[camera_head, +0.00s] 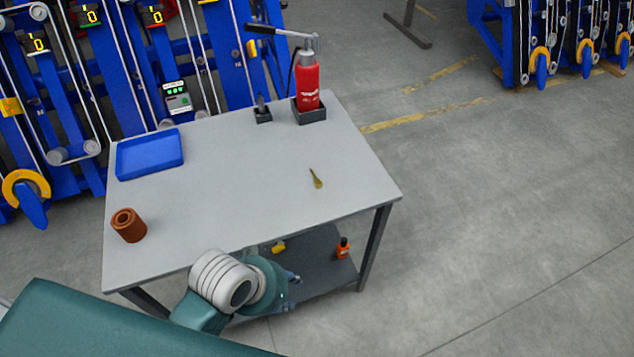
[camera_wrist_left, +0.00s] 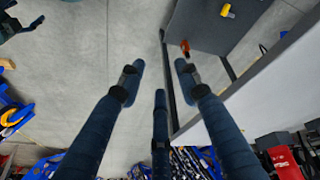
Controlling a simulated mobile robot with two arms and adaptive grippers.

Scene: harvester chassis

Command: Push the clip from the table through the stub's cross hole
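A small brass-coloured piece, which looks like the clip (camera_head: 316,179), lies on the right half of the grey table (camera_head: 225,195). I cannot pick out the stub or its cross hole for certain. My left gripper (camera_head: 291,281) is low beside the table's front edge in the head view, mostly hidden behind its own wrist, apart from the clip. In the left wrist view its fingers (camera_wrist_left: 159,76) are spread with nothing between them, over the floor beside the table legs. My right gripper is not identifiable in either view.
On the table are a blue tray (camera_head: 150,154), a brown hollow cylinder (camera_head: 129,226), a small dark holder (camera_head: 263,115) and a red lever-topped canister (camera_head: 308,84). An orange bottle (camera_head: 343,249) stands on the lower shelf. Blue machinery (camera_head: 130,60) lies behind. The table's middle is clear.

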